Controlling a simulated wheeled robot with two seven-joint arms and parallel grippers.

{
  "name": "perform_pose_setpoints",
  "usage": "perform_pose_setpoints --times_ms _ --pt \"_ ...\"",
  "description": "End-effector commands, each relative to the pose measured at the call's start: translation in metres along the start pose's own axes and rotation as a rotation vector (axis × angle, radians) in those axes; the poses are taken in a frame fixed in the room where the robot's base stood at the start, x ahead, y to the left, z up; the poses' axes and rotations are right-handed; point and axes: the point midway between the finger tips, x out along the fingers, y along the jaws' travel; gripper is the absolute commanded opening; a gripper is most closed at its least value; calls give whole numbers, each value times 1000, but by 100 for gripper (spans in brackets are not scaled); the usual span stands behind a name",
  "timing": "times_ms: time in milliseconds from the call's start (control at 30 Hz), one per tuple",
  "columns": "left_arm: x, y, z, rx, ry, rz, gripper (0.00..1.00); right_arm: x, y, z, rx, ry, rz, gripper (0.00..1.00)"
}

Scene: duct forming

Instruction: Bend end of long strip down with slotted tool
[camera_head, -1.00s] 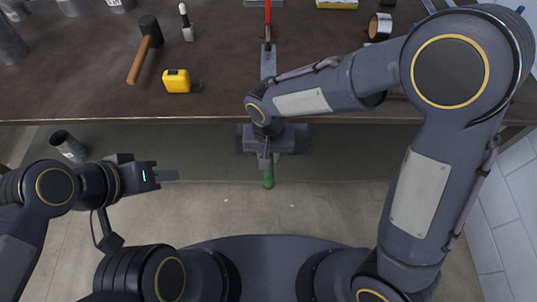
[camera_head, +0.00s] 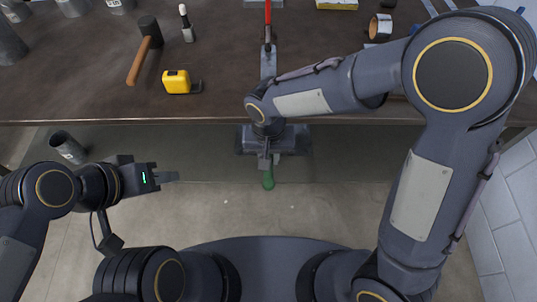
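The long strip (camera_head: 268,62) is a narrow grey metal piece lying on the table and pointing toward the front edge. My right arm crosses its near part. A red-handled item (camera_head: 268,18) lies at its far end. My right gripper (camera_head: 266,158) is in front of the table edge, pointing down.
On the brown table (camera_head: 90,95) lie a mallet (camera_head: 146,48), a yellow tape measure (camera_head: 178,82), a small black-and-white tool (camera_head: 187,24) and a tape roll (camera_head: 380,27). A grey cylinder (camera_head: 68,147) stands below the table at left. White tiled wall (camera_head: 505,205) is at right.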

Motion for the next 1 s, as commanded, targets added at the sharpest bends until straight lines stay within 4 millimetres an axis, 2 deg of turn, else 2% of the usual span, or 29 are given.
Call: perform_pose_setpoints --times_ms 1000 --pt "0 0 0 0 0 0 36 0 0 -11 0 0 0 0"
